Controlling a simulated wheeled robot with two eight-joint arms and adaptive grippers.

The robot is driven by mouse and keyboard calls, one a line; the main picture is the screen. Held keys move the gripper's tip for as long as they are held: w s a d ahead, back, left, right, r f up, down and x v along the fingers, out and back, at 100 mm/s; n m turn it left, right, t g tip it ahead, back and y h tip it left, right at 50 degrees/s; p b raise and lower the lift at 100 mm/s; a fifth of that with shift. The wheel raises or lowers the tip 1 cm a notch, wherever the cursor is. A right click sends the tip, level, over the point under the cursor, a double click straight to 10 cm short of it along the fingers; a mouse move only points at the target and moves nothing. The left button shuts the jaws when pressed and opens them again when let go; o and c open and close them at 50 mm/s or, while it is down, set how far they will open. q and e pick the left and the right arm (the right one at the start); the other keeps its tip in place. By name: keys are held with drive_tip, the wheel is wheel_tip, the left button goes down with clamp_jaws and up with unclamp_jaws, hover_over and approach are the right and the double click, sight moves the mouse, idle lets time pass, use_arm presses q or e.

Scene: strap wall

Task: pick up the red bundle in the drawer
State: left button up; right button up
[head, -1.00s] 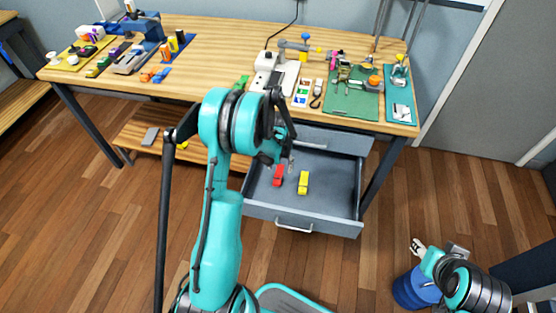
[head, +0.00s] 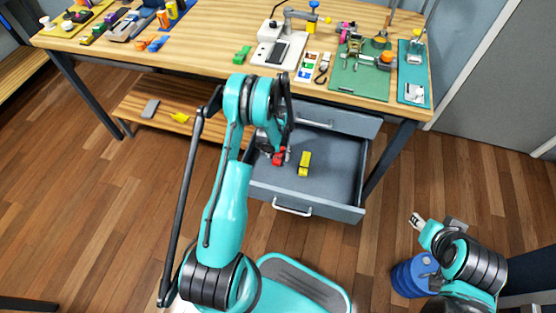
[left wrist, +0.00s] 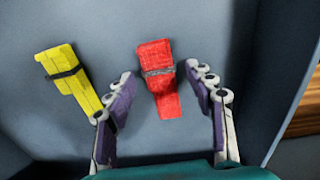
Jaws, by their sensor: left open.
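The red bundle (left wrist: 156,75) lies in the open drawer, with a dark band around its middle in the left wrist view. In the head view the red bundle (head: 279,158) is partly hidden by my left gripper (head: 275,150). In the left wrist view my left gripper (left wrist: 163,100) is open, with one finger on each side of the lower part of the bundle. Gaps show between bundle and fingers; the height of the fingers above it is hard to tell. The drawer (head: 335,203) is pulled out under the table. My right gripper (head: 418,221) is at the lower right, away from the drawer.
A yellow bundle (left wrist: 67,78) with a dark band lies in the drawer left of the red one in the left wrist view. The table (head: 215,50) above carries tools and mats. A blue barrel (head: 412,277) stands on the floor beside my right arm.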

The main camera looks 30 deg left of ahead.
use_arm(q)
drive_tip(key=c, duration=1.2)
clamp_jaws()
drive_tip(key=shift+r, duration=0.15)
